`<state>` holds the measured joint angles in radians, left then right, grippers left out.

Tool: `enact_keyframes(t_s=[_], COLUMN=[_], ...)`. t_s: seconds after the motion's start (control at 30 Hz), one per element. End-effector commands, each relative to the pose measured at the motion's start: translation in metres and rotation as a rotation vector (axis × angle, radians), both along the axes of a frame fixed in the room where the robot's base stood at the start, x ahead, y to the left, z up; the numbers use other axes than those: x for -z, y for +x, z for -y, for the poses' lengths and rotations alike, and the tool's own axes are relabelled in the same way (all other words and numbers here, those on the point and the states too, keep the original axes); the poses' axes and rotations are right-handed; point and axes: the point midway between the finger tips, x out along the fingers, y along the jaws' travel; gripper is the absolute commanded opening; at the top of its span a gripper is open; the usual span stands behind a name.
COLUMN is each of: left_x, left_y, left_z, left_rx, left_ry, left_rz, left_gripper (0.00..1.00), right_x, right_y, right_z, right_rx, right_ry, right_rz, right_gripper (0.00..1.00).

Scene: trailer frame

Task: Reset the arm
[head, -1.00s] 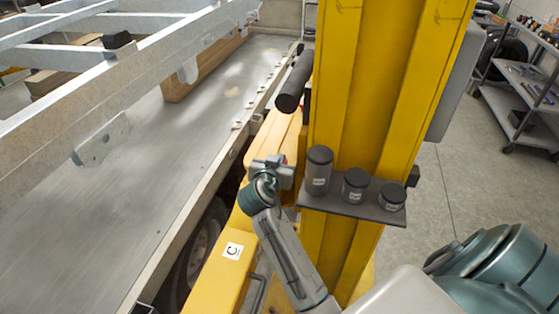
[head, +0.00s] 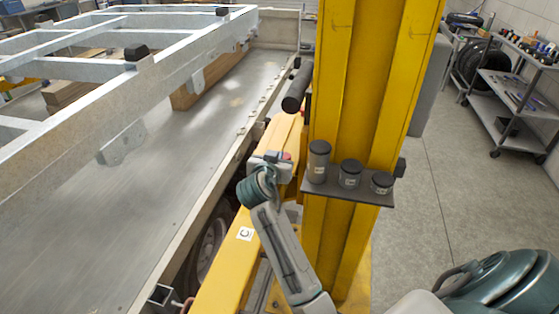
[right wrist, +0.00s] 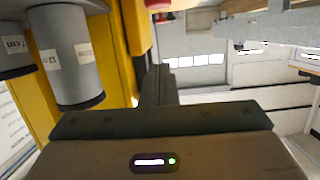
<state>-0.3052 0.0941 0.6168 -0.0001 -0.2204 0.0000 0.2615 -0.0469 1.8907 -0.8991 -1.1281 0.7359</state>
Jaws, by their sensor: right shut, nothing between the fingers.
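My right gripper (head: 272,160) is in the middle of the head view, at the end of my grey arm, left of the yellow column. It is shut with nothing in it. In the right wrist view its shut fingers (right wrist: 158,84) stick out from the dark gripper body. My left gripper is not in view. No separate object of the task can be made out.
A small shelf (head: 350,189) on the yellow column (head: 370,100) carries three dark-lidded canisters, close right of my gripper. A yellow beam (head: 233,254) runs below it. The metal trailer bed (head: 170,170) and frame (head: 110,92) lie left. A tool cart (head: 515,120) stands right on open floor.

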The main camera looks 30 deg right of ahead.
Motion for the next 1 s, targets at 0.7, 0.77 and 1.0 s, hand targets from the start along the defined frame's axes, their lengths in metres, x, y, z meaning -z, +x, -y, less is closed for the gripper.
enact_keyframes(t_s=[0.7, 0.77, 1.0], left_x=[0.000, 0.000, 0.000], left_y=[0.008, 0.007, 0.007], left_z=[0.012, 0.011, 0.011], left_rx=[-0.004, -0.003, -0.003], left_ry=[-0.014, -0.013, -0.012], left_rz=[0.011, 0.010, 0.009], left_gripper=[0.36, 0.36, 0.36], right_x=[0.019, 0.037, 0.122], right_y=[-0.016, -0.033, -0.140], right_z=[0.001, 0.000, -0.015], right_rx=[-0.018, -0.037, -0.207], right_ry=[0.013, 0.027, 0.109], right_rz=[-0.054, -0.109, -0.433], right_gripper=[0.00, 0.00, 0.00])
